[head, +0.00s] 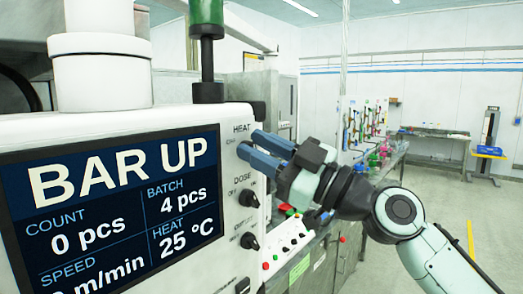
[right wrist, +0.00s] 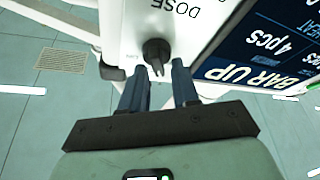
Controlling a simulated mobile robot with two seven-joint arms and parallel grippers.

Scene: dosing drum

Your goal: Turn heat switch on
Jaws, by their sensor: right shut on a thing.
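The heat switch is a black rotary knob (right wrist: 155,52), seen in the right wrist view between my right gripper's fingertips. In the head view, the fingers hide this knob below the HEAT label (head: 241,128) on the white control panel. My right gripper (head: 250,145) reaches the panel from the right, its two blue fingers on either side of the knob; it also shows in the right wrist view (right wrist: 158,82). It is shut on the heat switch. The knob's exact setting is hard to read. My left gripper is not in view.
The DOSE knob (head: 247,198) and another black knob (head: 249,241) sit below on the same panel. The screen (head: 115,205) reads BAR UP and heat 25 °C. A strip with coloured buttons (head: 290,240) stands beside the panel. Open floor lies at right.

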